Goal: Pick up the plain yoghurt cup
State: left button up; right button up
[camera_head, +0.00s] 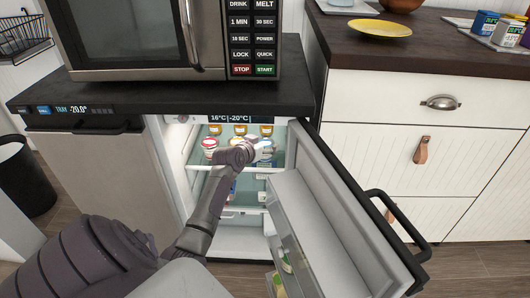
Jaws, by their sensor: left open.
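My left arm reaches into the open small fridge (190,226), and my left gripper (262,151) is at the upper shelf. Its fingers are small and pale in this view and stand open. A white cup with red on it (209,149) stands on the same shelf, left of my gripper and apart from it. Something pale and bluish shows right at the fingers; I cannot tell whether it is the plain yoghurt cup. My gripper hides part of the shelf there. My right gripper is not in view.
Several orange-lidded jars (240,131) stand behind on the shelf. The fridge door (345,215) is swung open close to the right of my arm. A microwave (130,40) sits on the dark top (290,75) above. A drawer cabinet (400,150) stands to the right.

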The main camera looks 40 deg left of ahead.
pick_arm(q)
jog(key=c, duration=0.9)
jog(key=shift+r, duration=0.15)
